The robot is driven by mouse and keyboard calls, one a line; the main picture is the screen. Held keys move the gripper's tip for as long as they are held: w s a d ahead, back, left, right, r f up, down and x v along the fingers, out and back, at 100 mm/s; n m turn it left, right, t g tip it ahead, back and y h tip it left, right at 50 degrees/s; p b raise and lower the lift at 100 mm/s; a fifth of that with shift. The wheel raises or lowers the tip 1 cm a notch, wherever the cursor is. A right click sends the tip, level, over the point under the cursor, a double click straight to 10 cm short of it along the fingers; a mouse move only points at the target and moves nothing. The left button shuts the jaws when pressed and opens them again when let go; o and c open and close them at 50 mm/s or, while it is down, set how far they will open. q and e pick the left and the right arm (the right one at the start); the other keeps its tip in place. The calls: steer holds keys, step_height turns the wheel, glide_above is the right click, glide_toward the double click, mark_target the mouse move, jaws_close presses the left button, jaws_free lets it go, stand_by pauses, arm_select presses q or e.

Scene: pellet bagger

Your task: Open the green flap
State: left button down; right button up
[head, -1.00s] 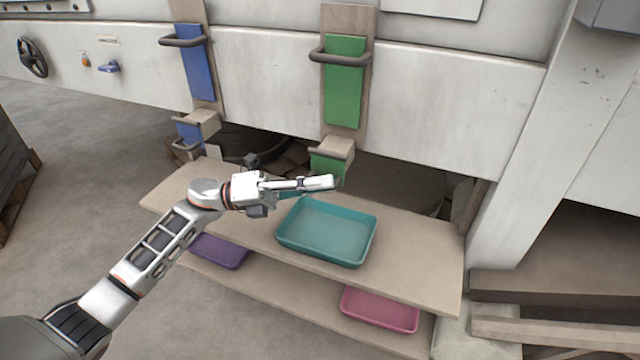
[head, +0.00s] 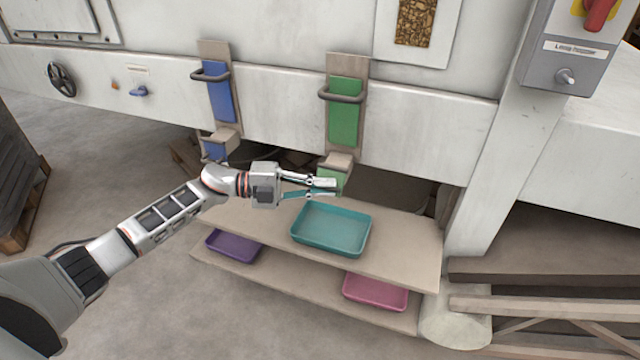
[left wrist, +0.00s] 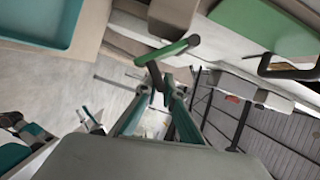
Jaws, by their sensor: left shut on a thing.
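The green flap (head: 331,178) hangs at the mouth of the small chute below the green slide plate (head: 346,110). In the head view my left gripper (head: 328,187) is at the flap and covers part of it. In the left wrist view the fingers (left wrist: 161,82) are shut on a dark bar, the flap's handle (left wrist: 153,72), with a green edge (left wrist: 172,49) beside it. How far the flap is tilted is hard to tell. White and teal parts at the lower left of the wrist view look like my right gripper (left wrist: 32,132); its jaw state is unclear.
A teal tray (head: 330,250) stands on the upper shelf (head: 405,262) below the gripper. A purple tray (head: 232,246) and a pink tray (head: 376,291) are on the lower shelf. A blue slide plate (head: 220,92) is to the left. A grey switch box (head: 563,58) is upper right.

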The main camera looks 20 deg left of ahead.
mark_target(325, 167)
arm_select(q)
step_height(325, 167, up, 2)
steer(key=shift+r+n+y+p, duration=0.1)
steer(key=shift+n+y+p, duration=0.2)
steer(key=shift+n+p, duration=0.7)
steer(key=r+n+p, duration=0.1)
steer(key=p, duration=0.1)
steer(key=n+g+y+p, duration=0.1)
steer(key=n+p, duration=0.1)
steer(key=shift+w+r+g+p, duration=0.25)
steer(key=shift+r+g+p, duration=0.05)
steer(key=shift+r+p, duration=0.1)
steer(key=shift+w+r+n+g+y+p, duration=0.15)
steer(key=shift+w+r+n+g+p, duration=0.1)
steer(key=shift+n+g+p, duration=0.25)
steer(key=shift+w+r+n+g+y+p, duration=0.2)
steer(key=shift+r+n+p, duration=0.1)
steer(key=shift+n, duration=0.3)
steer(key=c, duration=2.4)
jaws_free()
steer(key=shift+c, duration=0.2)
